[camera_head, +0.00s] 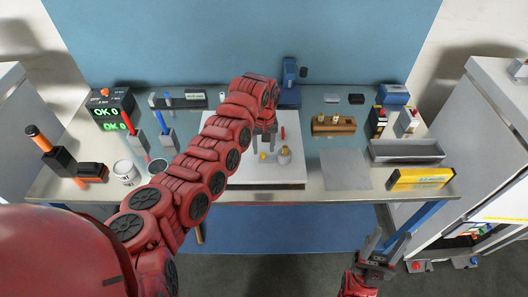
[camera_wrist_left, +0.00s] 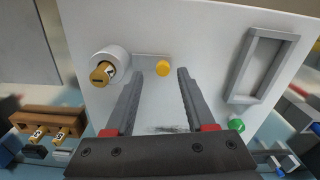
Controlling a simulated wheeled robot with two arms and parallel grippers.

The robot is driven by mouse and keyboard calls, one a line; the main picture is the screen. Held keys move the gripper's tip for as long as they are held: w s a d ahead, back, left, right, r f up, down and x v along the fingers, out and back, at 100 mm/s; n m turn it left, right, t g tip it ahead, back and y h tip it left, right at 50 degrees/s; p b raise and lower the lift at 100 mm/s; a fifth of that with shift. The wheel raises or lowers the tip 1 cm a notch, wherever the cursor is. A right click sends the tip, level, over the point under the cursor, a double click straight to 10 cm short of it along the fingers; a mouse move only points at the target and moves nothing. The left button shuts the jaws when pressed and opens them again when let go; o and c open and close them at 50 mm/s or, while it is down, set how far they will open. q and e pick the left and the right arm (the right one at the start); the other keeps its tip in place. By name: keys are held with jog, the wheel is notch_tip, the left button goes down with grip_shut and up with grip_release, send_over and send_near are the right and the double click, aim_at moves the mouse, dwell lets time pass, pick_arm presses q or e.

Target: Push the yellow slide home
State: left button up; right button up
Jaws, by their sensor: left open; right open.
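The yellow slide shows as a round yellow knob (camera_wrist_left: 164,68) at the end of a grey strip on a white panel (camera_wrist_left: 205,40). In the head view the yellow knob (camera_head: 262,155) sits just below my left gripper (camera_head: 265,146). A silver cylinder with a brass face (camera_wrist_left: 104,72) is beside the strip on the left in the wrist view; it also shows in the head view (camera_head: 284,156). In the wrist view my left gripper (camera_wrist_left: 160,74) is open, with the knob between its fingertips in the picture; I cannot tell whether they touch. My right gripper (camera_head: 386,242) is open and empty in front of the bench.
The wrist view also shows a grey rectangular frame (camera_wrist_left: 260,66) and a green knob (camera_wrist_left: 236,125) on the panel. A wooden block (camera_head: 334,125), a grey tray (camera_head: 405,151) and a yellow box (camera_head: 420,179) stand on the right of the bench. A white cup (camera_head: 125,173) stands left.

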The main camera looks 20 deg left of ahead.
aim_at(264, 154)
pick_arm(q)
notch_tip(264, 154, up, 15)
jog(key=b, duration=0.3)
jog(key=shift+b, duration=0.3)
jog(key=shift+d, duration=0.1)
